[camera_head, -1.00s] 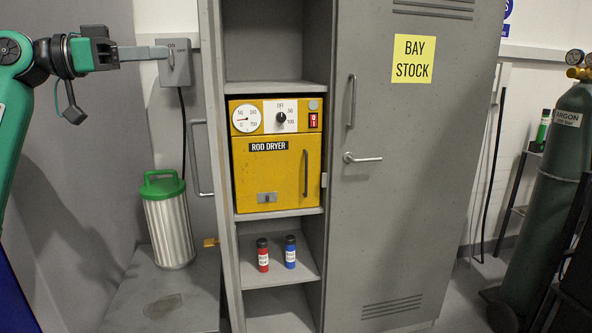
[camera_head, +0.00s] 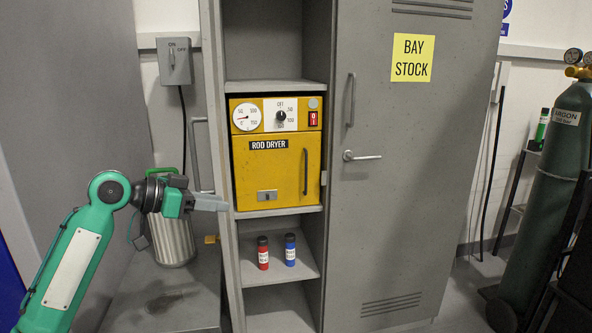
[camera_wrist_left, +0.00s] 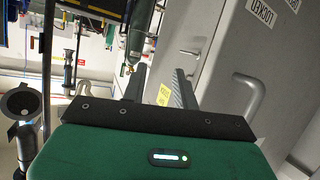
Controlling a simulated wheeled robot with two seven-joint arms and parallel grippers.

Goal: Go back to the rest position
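My left gripper (camera_head: 212,202) is in front of the grey cabinet's left edge, low and left of the yellow rod dryer. The silver canister with a green lid (camera_head: 172,236) is partly hidden behind my left wrist. In the left wrist view, the two fingers (camera_wrist_left: 160,76) stand apart with nothing between them. The grey ON/OFF switch box (camera_head: 174,62) on the wall is clear of my gripper, above it. My right gripper is in neither view.
The cabinet (camera_head: 405,200) holds the rod dryer (camera_head: 277,180), with a red bottle (camera_head: 263,254) and a blue bottle (camera_head: 290,250) on the shelf below. Its left door (camera_head: 212,130) stands open near my gripper. A green argon cylinder (camera_head: 551,190) stands at the right.

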